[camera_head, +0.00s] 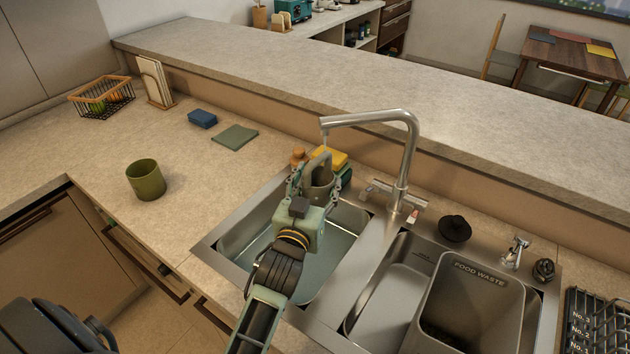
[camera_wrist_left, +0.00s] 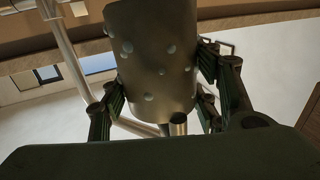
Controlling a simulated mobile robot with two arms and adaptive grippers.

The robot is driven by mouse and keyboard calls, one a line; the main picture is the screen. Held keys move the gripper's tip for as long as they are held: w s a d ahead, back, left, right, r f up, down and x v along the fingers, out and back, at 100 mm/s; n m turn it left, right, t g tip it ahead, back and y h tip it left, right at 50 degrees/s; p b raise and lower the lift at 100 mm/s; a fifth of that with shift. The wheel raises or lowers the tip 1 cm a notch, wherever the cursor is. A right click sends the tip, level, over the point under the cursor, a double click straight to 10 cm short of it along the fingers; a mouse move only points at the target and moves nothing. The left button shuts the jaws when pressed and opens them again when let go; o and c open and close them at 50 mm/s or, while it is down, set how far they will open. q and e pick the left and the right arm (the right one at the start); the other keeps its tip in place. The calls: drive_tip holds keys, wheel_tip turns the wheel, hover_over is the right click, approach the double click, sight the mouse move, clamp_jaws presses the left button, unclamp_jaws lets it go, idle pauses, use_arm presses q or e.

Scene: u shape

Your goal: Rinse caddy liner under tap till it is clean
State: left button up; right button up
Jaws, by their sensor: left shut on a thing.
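The tap (camera_head: 405,165) arches over the basin from behind. The liner's inside is hidden. My right gripper is out of view.
A grey bin marked FOOD WASTE (camera_head: 475,305) stands in the right basin. A yellow sponge (camera_head: 330,158) and small bottles stand behind the left basin. A green cup (camera_head: 146,180), green cloth (camera_head: 235,137) and blue sponge (camera_head: 202,118) lie on the left counter, with free room between.

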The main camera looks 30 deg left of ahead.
sight(304, 189)
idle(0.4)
use_arm(q)
drive_tip(key=shift+w+a, duration=0.2)
drive_tip(key=shift+a, duration=0.3)
drive_tip(key=shift+s+p, duration=0.1)
drive_tip(key=shift+p, duration=0.2)
drive_tip(key=shift+s+a+r+p, duration=0.1)
drive_tip(key=shift+s+a+p, duration=0.2)
drive_tip(key=shift+s, duration=0.3)
drive_tip(key=shift+s+a+p, duration=0.25)
drive_tip(key=shift+s, duration=0.35)
drive_tip(key=shift+s+a+p, duration=0.25)
drive_tip(key=shift+s+a, duration=0.1)
drive_tip(key=shift+s, duration=0.45)
drive_tip(key=shift+s+a+p, duration=0.2)
drive_tip(key=shift+s+a, duration=0.15)
drive_tip(key=shift+s, duration=0.5)
drive_tip(key=shift+s+a+p, duration=0.25)
drive_tip(key=shift+s+a, duration=0.1)
drive_tip(key=shift+s, duration=0.45)
